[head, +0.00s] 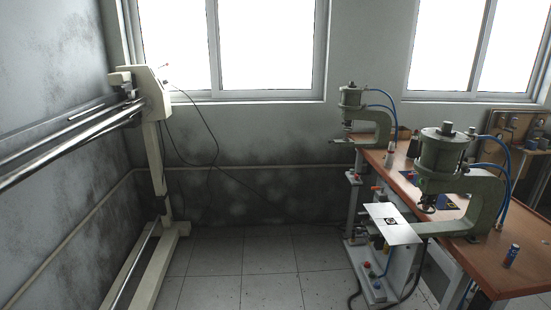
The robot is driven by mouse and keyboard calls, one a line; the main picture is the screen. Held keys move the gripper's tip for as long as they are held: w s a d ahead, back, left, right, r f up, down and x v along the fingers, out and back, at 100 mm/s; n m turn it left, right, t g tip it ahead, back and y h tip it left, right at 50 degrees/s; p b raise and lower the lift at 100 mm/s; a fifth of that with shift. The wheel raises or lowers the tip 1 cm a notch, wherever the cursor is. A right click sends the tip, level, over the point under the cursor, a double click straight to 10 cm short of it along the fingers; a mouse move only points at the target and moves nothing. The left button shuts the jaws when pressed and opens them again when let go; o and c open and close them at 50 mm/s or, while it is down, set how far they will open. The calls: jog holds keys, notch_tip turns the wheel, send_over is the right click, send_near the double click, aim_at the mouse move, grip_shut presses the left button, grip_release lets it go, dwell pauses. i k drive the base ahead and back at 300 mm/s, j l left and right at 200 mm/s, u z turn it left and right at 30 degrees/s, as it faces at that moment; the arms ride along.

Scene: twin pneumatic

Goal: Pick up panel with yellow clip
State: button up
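A flat white panel (382,211) with a small black-and-white square marker (390,222) lies level at the left edge of the workbench, in front of the nearer press. I cannot make out a yellow clip on it or elsewhere. My gripper is not in the head view.
Two green pneumatic presses (446,152) (351,98) with blue hoses stand on the brown workbench (525,270). A cream rail machine (155,92) stands at the left. The tiled floor (265,265) between is clear.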

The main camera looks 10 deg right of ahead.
aim_at(443, 202)
jog(key=i+j, duration=0.1)
jog(key=i, duration=1.9)
jog(key=i+l+z, duration=0.1)
jog(key=i+z, duration=0.45)
jog(key=z, duration=0.2)
jog(key=i+j+z, duration=0.1)
jog(key=i+z, duration=0.3)
jog(key=i+j+z, duration=0.15)
jog(key=z, duration=0.2)
jog(key=i+l+z, duration=0.1)
jog(key=i+z, duration=0.2)
jog(key=z, duration=0.15)
jog(key=i+z, duration=0.6)
jog(key=z, duration=0.25)
